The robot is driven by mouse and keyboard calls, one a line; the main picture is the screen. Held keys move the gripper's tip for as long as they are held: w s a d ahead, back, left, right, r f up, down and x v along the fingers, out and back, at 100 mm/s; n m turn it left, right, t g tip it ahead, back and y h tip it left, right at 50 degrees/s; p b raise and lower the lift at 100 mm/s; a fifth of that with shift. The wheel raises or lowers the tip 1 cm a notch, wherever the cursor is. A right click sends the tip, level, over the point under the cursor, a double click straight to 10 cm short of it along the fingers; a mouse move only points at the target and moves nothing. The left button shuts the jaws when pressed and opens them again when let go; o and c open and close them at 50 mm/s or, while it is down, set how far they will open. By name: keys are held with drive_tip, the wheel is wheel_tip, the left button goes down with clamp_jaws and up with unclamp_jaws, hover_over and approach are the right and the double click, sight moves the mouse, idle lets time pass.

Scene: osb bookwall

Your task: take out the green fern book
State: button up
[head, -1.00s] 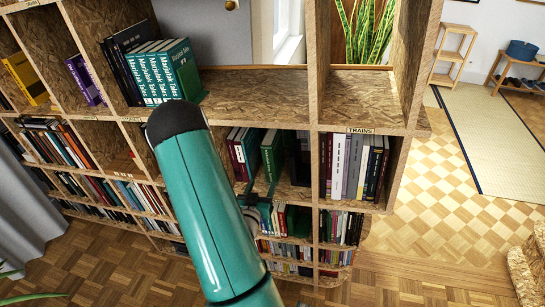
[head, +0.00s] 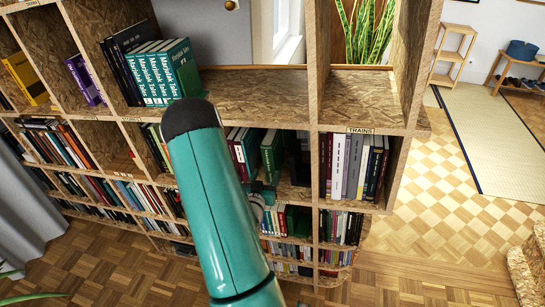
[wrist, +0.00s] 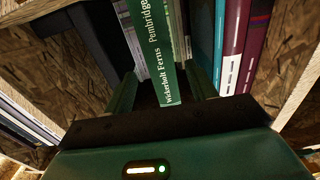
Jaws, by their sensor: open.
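The green fern book (head: 270,152) stands in the middle compartment, to the right of a few other books. In the wrist view, its green spine (wrist: 158,50) reads "Wickerholt Ferns" and "Pembridge". My gripper (wrist: 162,92) is open, with one finger on each side of the spine's near end. I cannot tell whether either finger touches the book. In the head view, my gripper (head: 262,190) is at the front of that compartment, partly hidden by my teal arm.
Red, blue and white books (wrist: 230,45) stand close beside the fern book. Wooden shelf panels (wrist: 290,75) border the compartment. A "TRAINS" compartment (head: 360,130) with several books is to the right.

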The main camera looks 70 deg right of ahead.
sight(269, 167)
drive_tip(key=shift+d, duration=0.1)
drive_tip(key=shift+w+d, duration=0.25)
drive_tip(key=shift+d, duration=1.15)
drive_tip(key=shift+w+d, duration=0.2)
drive_tip(key=shift+d, duration=1.2)
drive_tip(key=c, duration=1.1)
drive_tip(key=shift+s+a, duration=0.15)
drive_tip(key=shift+a, duration=0.65)
drive_tip(key=shift+s+a, duration=0.1)
drive_tip(key=shift+a, duration=0.65)
drive_tip(key=o, duration=1.2)
